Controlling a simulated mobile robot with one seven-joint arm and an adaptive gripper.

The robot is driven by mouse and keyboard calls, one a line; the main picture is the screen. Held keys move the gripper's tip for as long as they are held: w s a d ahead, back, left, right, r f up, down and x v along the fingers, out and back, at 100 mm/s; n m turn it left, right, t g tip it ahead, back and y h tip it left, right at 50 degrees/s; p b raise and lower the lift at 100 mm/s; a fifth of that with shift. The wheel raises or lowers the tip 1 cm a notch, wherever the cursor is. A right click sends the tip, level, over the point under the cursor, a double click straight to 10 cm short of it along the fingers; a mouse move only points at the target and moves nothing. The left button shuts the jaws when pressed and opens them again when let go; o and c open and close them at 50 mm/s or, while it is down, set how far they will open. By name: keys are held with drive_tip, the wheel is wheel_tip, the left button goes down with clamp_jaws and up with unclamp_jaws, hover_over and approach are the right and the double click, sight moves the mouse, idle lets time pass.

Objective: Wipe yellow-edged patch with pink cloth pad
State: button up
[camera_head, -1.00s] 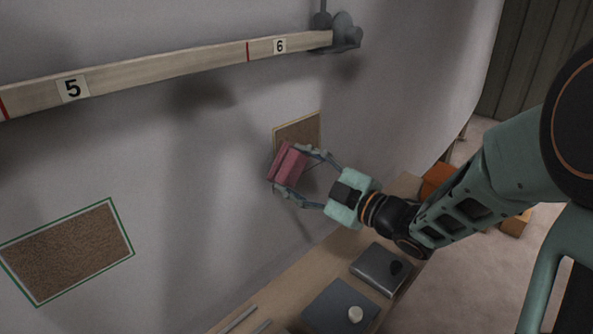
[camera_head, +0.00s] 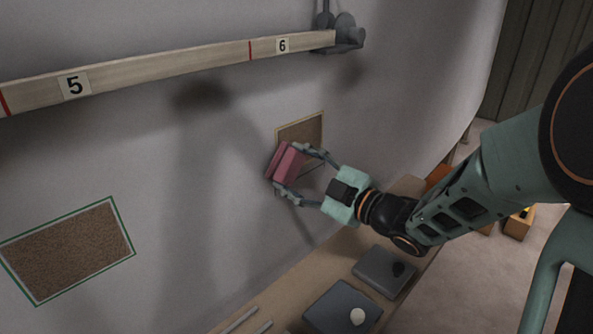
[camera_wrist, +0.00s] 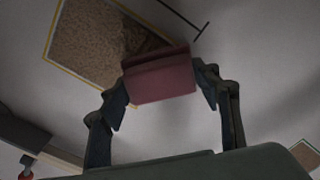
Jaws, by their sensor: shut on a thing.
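The yellow-edged patch (camera_head: 302,130) is a rough brown rectangle on the pale hull wall, right of centre in the head view. Its lower part is hidden behind the pad and my gripper. The pink cloth pad (camera_head: 286,163) is held between the fingers of my gripper (camera_head: 303,174), in front of the patch's lower left. In the wrist view the pad (camera_wrist: 160,78) sits between both fingertips and overlaps the lower right part of the patch (camera_wrist: 90,40). I cannot tell whether the pad touches the wall.
A green-edged brown patch (camera_head: 68,250) is on the wall at the lower left. A wooden rail (camera_head: 170,70) with numbers 5 and 6 runs above. Below, a bench (camera_head: 300,288) holds grey boxes (camera_head: 342,306). The wall between the patches is bare.

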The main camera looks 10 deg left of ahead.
sight(283, 150)
drive_tip(key=shift+w+a, duration=0.15)
drive_tip(key=shift+a, duration=0.1)
drive_tip(key=shift+w, duration=0.1)
